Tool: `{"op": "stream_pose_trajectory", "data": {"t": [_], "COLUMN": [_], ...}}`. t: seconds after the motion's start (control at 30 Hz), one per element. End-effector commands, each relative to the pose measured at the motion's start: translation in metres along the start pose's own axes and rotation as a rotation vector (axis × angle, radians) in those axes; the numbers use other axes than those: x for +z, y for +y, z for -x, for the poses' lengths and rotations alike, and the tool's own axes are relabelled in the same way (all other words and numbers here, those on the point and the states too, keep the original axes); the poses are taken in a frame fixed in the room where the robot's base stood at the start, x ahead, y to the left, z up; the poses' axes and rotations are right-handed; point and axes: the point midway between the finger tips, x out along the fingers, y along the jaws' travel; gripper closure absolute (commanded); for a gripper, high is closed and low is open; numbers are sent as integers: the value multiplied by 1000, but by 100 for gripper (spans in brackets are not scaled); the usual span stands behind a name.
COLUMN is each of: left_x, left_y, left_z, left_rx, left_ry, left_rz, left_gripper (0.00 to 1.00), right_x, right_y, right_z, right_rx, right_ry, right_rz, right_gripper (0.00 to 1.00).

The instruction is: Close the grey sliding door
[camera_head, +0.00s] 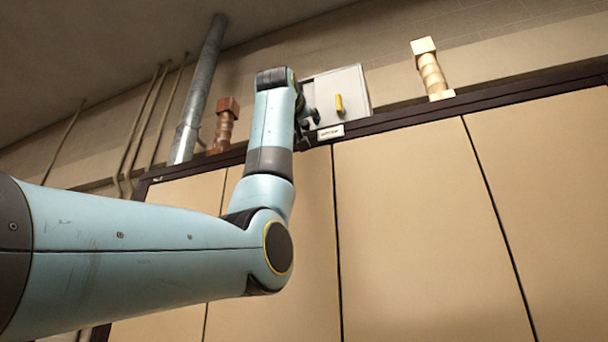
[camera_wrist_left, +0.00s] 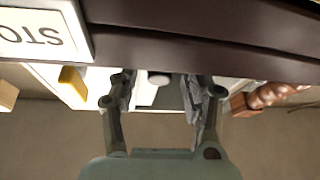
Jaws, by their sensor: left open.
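A small pale grey box front with a flat door panel (camera_head: 352,88) stands on the dark top ledge of the tall cabinet. A yellow handle (camera_head: 339,105) sits upright on the panel; it also shows in the left wrist view (camera_wrist_left: 72,82). My left gripper (camera_head: 308,116) is at the left part of the box, left of the handle, with its fingers open. In the left wrist view the gripper (camera_wrist_left: 160,95) has its fingers apart, with pale and grey surfaces behind them. I cannot tell whether it touches the door. My arm hides the box's left side. My right gripper is out of view.
A white sign (camera_head: 331,132) is fixed on the dark ledge (camera_head: 420,112) below the box. A copper-coloured ornament (camera_head: 223,128) stands left of my arm, a cream one (camera_head: 431,70) to the right. A metal pipe (camera_head: 200,90) rises at left.

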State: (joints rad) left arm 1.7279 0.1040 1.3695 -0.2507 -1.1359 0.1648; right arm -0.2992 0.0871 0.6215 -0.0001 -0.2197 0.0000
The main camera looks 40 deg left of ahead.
Motion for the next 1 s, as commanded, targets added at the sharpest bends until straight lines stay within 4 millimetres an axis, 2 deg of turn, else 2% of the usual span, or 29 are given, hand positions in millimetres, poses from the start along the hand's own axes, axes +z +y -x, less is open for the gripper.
{"op": "stream_pose_trajectory", "data": {"t": [0.33, 0.7, 1.0], "left_x": [2, 1, 1], "left_y": [0, 0, 0], "left_z": [-6, -5, -5], "left_rx": [1, 1, 1], "left_ry": [0, 0, 0], "left_rz": [0, 0, 0], "left_gripper": [53, 100, 100], "right_x": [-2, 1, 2], "right_y": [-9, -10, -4], "right_z": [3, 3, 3], "right_rx": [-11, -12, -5], "right_ry": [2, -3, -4], "right_rz": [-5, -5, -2], "right_gripper": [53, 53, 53]}}
